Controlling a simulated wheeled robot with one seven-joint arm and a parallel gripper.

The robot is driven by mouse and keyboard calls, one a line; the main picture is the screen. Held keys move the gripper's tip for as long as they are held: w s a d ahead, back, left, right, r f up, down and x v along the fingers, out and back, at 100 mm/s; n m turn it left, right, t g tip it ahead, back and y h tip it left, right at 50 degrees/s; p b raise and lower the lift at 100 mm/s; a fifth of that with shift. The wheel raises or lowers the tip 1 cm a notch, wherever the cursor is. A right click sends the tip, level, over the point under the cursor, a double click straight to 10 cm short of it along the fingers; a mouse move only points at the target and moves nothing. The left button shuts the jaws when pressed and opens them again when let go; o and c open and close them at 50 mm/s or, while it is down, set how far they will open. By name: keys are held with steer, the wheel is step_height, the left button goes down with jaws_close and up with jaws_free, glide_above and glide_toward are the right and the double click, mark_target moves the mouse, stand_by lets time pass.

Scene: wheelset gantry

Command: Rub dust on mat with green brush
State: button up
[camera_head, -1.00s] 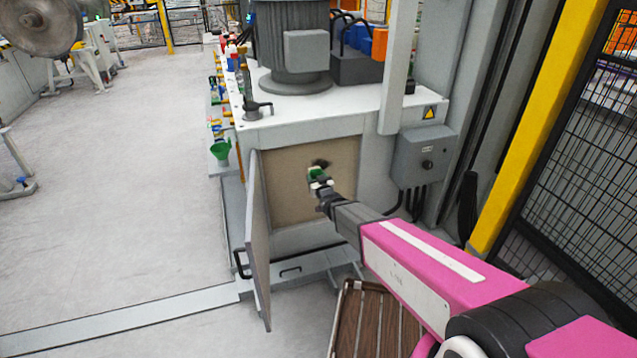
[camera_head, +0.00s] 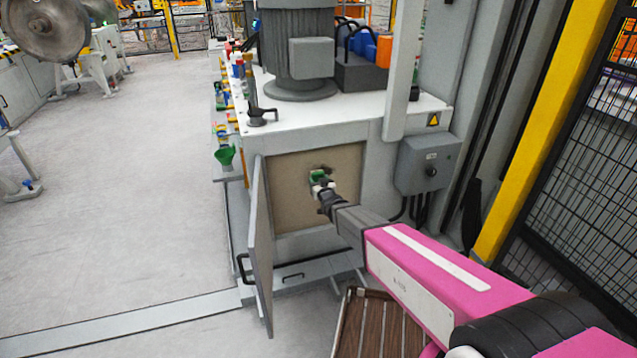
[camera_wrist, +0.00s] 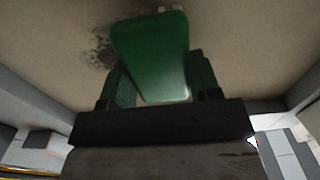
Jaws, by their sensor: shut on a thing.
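My gripper (camera_head: 318,184) is shut on the green brush (camera_wrist: 152,62) at the open front of the grey cabinet. The brush also shows in the head view (camera_head: 317,176). The beige mat (camera_head: 287,208) is an upright panel in the cabinet front, and it fills the upper part of the wrist view (camera_wrist: 235,50). A dark dust patch (camera_wrist: 104,47) lies on the mat just left of and behind the brush. In the head view part of the dust (camera_head: 322,168) shows just above the brush. The brush's bristle end is mostly hidden, so I cannot tell whether it touches the mat.
The cabinet door (camera_head: 262,245) stands open left of the mat. A grey control box (camera_head: 425,160) is to the right. A motor (camera_head: 298,45) stands on the cabinet top. A green funnel (camera_head: 225,157) and small items line the left side. A wooden slatted top (camera_head: 375,325) is below my arm.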

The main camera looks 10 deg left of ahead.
steer(key=shift+x, duration=0.95)
